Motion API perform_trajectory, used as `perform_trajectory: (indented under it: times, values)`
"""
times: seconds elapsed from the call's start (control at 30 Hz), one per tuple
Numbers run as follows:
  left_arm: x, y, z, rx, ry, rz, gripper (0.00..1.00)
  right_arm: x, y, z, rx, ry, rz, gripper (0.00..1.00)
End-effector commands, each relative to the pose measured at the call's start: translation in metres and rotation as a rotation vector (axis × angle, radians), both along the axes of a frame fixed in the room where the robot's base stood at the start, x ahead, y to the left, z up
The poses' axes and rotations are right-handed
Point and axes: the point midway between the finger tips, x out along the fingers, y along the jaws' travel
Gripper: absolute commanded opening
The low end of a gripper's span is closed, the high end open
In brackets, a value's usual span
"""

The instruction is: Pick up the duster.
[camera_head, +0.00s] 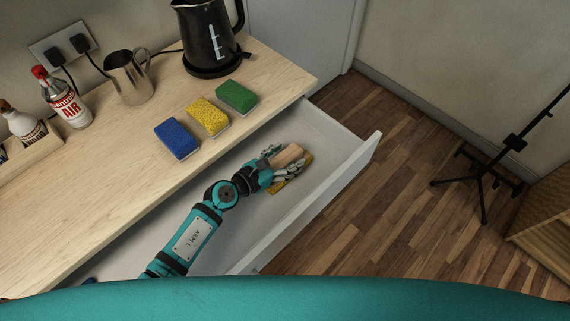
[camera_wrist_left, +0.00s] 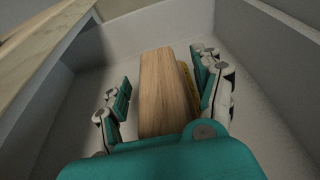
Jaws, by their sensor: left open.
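The duster (camera_head: 287,155) looks like a pale wooden block and lies in the open drawer (camera_head: 335,178). My left gripper (camera_head: 282,161) is inside the drawer at the block, its fingers partly covering it. In the left wrist view the duster (camera_wrist_left: 162,88) stands out lengthwise between the open fingers of the gripper (camera_wrist_left: 166,80). A gap shows between the left finger and the block; the right finger is closer to it. Something yellow (camera_wrist_left: 185,75) shows along the block's right side; I cannot tell whether it belongs to the duster. My right gripper is not in view.
On the wooden counter (camera_head: 120,195) above the drawer are blue (camera_head: 176,138), yellow (camera_head: 208,117) and green (camera_head: 237,97) sponges, a black kettle (camera_head: 208,40), a metal jug (camera_head: 130,78) and an air bottle (camera_head: 66,104). The drawer walls surround the gripper. A black stand (camera_head: 483,185) is on the floor.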

Motion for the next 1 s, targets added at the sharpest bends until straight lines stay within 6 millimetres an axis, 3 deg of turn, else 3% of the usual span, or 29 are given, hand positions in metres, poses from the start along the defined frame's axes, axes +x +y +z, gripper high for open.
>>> perform_trajectory:
  times: [0.1, 0.6, 0.83, 1.0]
  values:
    - [0.000, 0.000, 0.000, 0.000, 0.000, 0.000, 0.67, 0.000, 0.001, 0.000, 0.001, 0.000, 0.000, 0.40]
    - [0.000, 0.001, 0.000, 0.000, -0.001, 0.001, 0.04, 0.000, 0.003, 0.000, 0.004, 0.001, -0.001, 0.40]
    - [0.000, 0.000, 0.003, 0.000, -0.001, 0.001, 0.04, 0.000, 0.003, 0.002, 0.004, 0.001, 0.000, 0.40]
    - [0.000, 0.000, 0.029, -0.003, -0.003, 0.001, 0.04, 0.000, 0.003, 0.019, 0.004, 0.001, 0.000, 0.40]
